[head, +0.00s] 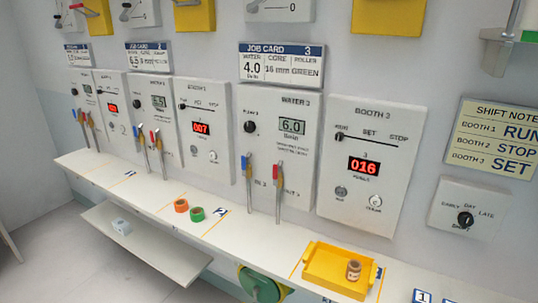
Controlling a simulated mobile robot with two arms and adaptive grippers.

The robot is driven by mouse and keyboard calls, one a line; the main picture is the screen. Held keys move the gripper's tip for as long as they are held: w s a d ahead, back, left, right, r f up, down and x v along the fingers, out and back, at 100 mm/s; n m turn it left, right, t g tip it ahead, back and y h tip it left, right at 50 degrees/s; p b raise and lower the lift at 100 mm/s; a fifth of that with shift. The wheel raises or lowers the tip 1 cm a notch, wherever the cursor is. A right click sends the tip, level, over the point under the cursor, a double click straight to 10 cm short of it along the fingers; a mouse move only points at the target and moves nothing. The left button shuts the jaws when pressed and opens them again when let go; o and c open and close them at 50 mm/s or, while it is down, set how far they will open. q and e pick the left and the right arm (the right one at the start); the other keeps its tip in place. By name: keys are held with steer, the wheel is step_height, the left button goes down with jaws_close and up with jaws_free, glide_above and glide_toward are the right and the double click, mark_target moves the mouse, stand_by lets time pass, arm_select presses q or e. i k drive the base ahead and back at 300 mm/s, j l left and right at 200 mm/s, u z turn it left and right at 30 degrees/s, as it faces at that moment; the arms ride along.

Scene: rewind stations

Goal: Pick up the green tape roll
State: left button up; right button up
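The green tape roll (197,214) lies on the long white shelf, in the middle of the head view. An orange tape roll (181,205) lies just to its left, close beside it. Neither of my grippers shows in the head view, and nothing is seen holding the green roll.
The white shelf (240,239) runs along a wall of control panels with levers hanging just above it.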

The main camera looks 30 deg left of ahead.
mark_target(197, 214)
steer(key=u, duration=1.7)
steer(key=i+j, duration=0.25)
